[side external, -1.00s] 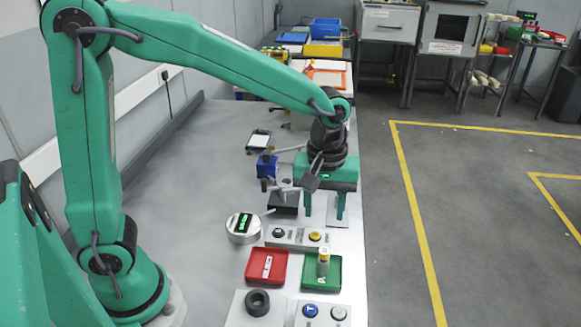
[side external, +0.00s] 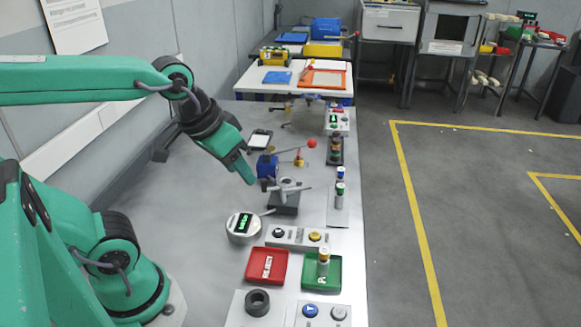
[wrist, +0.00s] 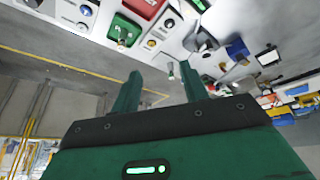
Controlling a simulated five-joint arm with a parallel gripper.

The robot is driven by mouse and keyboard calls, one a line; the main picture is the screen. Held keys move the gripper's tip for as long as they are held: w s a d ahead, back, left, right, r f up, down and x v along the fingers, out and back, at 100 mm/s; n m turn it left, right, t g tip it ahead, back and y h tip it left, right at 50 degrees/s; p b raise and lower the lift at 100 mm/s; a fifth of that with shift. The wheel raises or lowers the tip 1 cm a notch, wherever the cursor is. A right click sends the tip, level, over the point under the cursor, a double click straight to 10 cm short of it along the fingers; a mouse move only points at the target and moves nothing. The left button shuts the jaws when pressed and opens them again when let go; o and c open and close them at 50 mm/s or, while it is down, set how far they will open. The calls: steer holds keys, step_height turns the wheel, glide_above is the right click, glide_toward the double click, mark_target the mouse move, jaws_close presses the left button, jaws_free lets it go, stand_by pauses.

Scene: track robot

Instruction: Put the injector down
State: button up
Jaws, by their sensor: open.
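Small upright injectors stand near the right edge of the bench: one with a green band (side external: 340,196) on a grey plate, and one with a blue band (side external: 340,174) just behind it. Another injector with a yellowish band (side external: 323,262) stands in the green tray (side external: 335,284). My gripper (side external: 248,180) is open and empty, tilted downward above the bench to the left of the banded injectors and well apart from them. In the wrist view, its two green fingers (wrist: 160,69) are spread, with a small injector (wrist: 171,73) visible far beyond the gap.
A red tray (side external: 266,267) lies left of the green one. A button panel (side external: 297,238), a round gauge (side external: 243,227), a dark block with a grey fixture (side external: 285,206) and a blue vise-like block (side external: 267,165) stand nearby. The left bench surface is clear.

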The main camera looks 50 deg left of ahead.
steer(key=shift+s+a+m+t, duration=0.15)
steer(key=shift+s+a+m, duration=0.15)
steer(key=shift+s, duration=0.15)
steer(key=shift+s+a+m+t, duration=0.2)
steer(key=shift+s+m, duration=0.1)
steer(key=shift+s, duration=0.15)
stand_by(0.7)
